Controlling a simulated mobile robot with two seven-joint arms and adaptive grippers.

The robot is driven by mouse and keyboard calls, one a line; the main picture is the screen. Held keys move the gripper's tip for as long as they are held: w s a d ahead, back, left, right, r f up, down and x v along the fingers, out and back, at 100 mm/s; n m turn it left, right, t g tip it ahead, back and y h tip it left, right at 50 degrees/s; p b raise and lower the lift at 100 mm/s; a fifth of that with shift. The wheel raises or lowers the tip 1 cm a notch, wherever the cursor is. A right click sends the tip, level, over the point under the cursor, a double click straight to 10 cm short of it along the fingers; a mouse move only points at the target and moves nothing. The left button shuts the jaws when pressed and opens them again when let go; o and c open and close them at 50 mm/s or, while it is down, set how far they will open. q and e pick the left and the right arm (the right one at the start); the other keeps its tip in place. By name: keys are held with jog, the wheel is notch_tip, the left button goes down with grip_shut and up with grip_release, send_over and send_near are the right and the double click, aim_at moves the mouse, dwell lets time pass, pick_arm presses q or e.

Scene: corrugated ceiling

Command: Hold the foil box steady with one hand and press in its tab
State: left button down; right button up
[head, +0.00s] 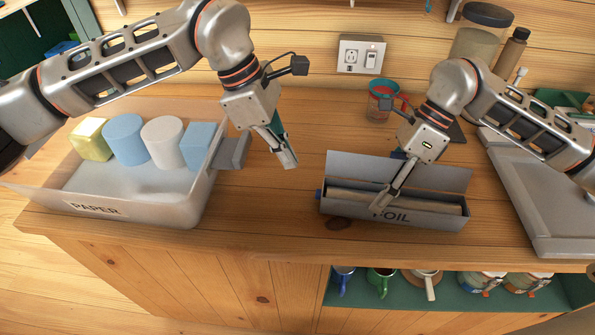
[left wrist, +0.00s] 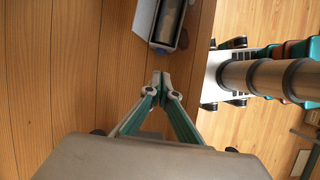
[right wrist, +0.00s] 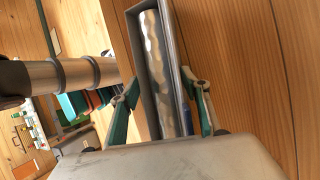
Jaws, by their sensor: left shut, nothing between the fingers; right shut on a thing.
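The grey foil box (head: 445,219) stands on the wooden counter, its lid (head: 430,173) raised at the back and its front marked FOIL. The foil roll (right wrist: 165,80) lies inside. A small blue piece (head: 319,195), perhaps the tab, shows at the box's left end; blue also shows in the left wrist view (left wrist: 184,40). My right gripper (head: 383,203) is shut across the box, with one finger on each long side in the right wrist view (right wrist: 164,95). My left gripper (head: 290,162) is shut and empty above the counter, left of the box and apart from it.
A bin marked PAPER (head: 165,212) with several blocks and rolls stands at the left. A grey tray (head: 535,205) lies at the right. Mugs (head: 381,281) sit on a shelf below. Counter between bin and box is clear.

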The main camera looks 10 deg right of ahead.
aim_at(319, 193)
pick_arm(q)
jog(key=x, duration=0.9)
jog(key=shift+s+f, duration=0.1)
jog(key=shift+f, duration=0.1)
pick_arm(e)
jog(key=shift+s+f, duration=0.1)
jog(key=shift+f, duration=0.1)
pick_arm(q)
jog(key=shift+d, duration=0.2)
jog(key=shift+s+d, duration=0.2)
jog(key=shift+d, duration=0.3)
jog(key=shift+s+d, duration=0.25)
jog(key=shift+d, duration=0.25)
jog(key=shift+r, duration=0.1)
jog(key=v, duration=1)
jog(key=shift+w+a, duration=0.2)
pick_arm(e)
jog(key=shift+r, duration=0.1)
